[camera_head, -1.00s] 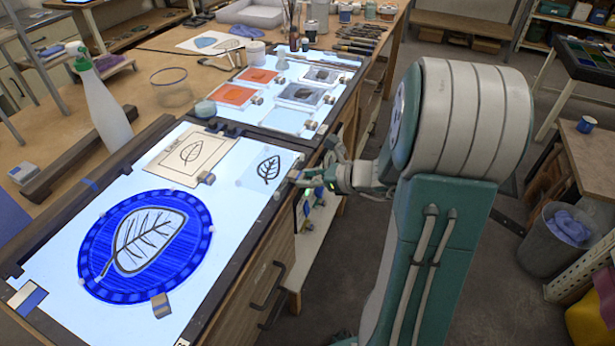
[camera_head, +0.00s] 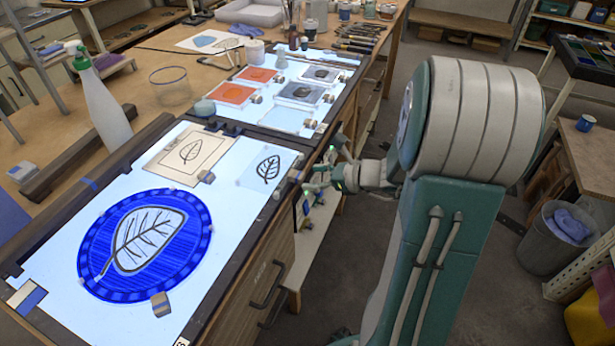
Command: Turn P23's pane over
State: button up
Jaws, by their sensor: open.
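A clear square pane with a black leaf drawing (camera_head: 267,169) lies flat on the lit table near its right edge; I cannot read a P23 label on it. A small tan block (camera_head: 294,175) is at its right edge. My gripper (camera_head: 308,186) is open and empty, just right of this pane and beyond the table's edge, apart from it. A large round blue pane with a leaf (camera_head: 145,240) lies on the near lit panel. Several orange and grey panes (camera_head: 262,75) lie on the far lit panel. Which pane is P23 I cannot tell.
A paper leaf drawing (camera_head: 190,153) lies left of the clear pane. A spray bottle (camera_head: 100,105), a glass bowl (camera_head: 169,85) and a dark wooden bar (camera_head: 95,160) stand to the left. Brushes and jars stand at the back.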

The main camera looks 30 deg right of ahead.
jog(key=v, duration=1)
jog(key=shift+d, duration=0.1)
